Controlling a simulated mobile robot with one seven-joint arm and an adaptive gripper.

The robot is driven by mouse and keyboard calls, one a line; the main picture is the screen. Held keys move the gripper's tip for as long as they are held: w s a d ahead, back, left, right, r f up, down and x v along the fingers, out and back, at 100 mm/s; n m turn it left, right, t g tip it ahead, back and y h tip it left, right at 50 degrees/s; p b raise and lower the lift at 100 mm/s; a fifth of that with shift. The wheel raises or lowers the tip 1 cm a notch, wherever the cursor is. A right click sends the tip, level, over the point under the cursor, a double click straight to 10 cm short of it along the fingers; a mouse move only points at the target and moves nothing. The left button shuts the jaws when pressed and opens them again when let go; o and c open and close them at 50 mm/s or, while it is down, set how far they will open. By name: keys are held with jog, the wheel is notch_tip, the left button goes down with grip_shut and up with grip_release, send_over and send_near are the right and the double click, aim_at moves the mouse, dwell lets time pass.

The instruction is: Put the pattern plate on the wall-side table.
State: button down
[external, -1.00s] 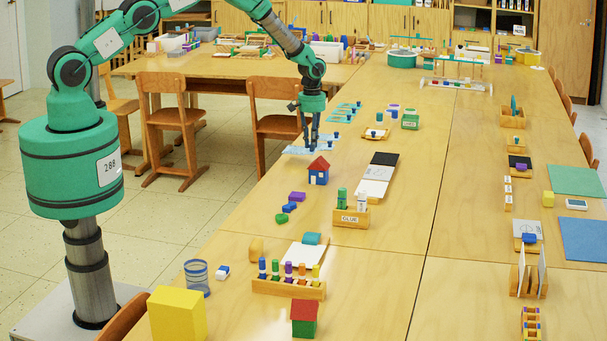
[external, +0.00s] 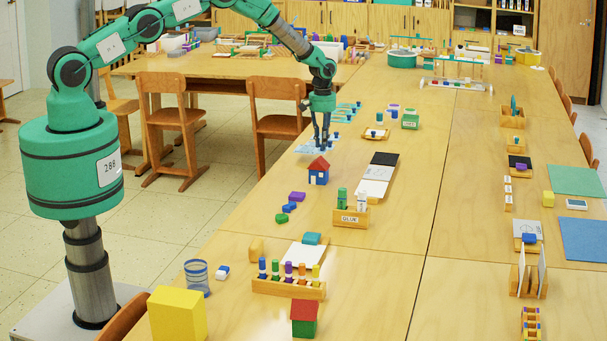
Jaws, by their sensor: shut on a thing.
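My gripper (external: 321,146) points down over the left edge of the long table (external: 400,215), just behind a small blue house with a red roof. Its fingers are shut on a pale blue pattern plate (external: 305,149). The fingers and the roof hide part of this plate. From this camera I cannot tell whether it touches the tabletop. More pale blue plates with dark blue knobs (external: 346,106) lie just behind the gripper. Another wooden table (external: 215,68) stands at the back left, near the cabinets; I cannot tell for sure whether it is the wall-side table.
The red-roofed house (external: 318,175) is close in front of the gripper. A small tray with a blue knob (external: 376,134) and a green box (external: 410,120) stand to its right. Wooden chairs (external: 275,125) stand between the tables. Trays and materials crowd the back left table's far side.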

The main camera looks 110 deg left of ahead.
jog(key=shift+s+f, duration=0.1)
jog(key=shift+f, duration=1.6)
jog(key=shift+f, duration=0.15)
jog(key=c, duration=1.7)
grip_release()
jog(key=shift+o, duration=0.2)
jog(key=shift+r, duration=0.2)
notch_tip(320, 180, up, 12)
jog(key=shift+d, duration=0.1)
